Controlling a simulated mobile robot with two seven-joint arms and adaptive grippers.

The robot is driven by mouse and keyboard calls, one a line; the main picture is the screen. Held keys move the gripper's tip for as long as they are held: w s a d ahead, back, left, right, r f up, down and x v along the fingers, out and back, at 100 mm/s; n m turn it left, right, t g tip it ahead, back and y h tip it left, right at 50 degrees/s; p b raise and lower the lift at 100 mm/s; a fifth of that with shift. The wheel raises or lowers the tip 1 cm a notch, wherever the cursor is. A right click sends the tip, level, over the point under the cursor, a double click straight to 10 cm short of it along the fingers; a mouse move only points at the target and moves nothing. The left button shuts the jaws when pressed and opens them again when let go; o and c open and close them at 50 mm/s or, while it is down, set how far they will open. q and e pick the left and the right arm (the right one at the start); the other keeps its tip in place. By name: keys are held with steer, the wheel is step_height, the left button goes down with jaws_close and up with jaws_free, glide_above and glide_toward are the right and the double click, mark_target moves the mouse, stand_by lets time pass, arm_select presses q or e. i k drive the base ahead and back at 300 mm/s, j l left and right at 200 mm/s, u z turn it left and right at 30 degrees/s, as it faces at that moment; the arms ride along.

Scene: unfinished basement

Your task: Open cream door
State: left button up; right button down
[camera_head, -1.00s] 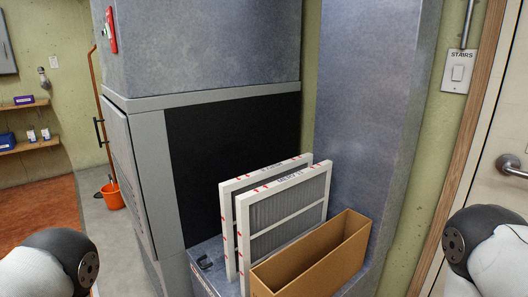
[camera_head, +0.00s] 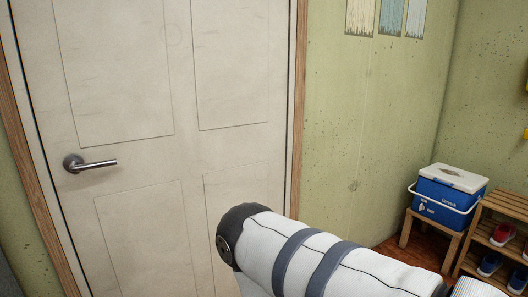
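The cream door (camera_head: 190,150) fills the left half of the head view, with raised or recessed panels and a wooden frame. It looks shut in its frame. Its metal lever handle (camera_head: 92,164) is on the door's left side and lies level, pointing right. My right arm comes in from the lower right, in front of the door's lower right part and the wall; its gripper is out of view. My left arm and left gripper are not in view. Nothing touches the handle.
A blue and white cooler (camera_head: 448,194) stands on a small wooden stand to the right. Beside it is a wooden shoe rack (camera_head: 497,240) with several shoes. Colour strips (camera_head: 390,17) are on the green wall. The space before the handle looks clear.

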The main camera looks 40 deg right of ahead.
mark_target(156, 120)
steer(key=z, duration=0.75)
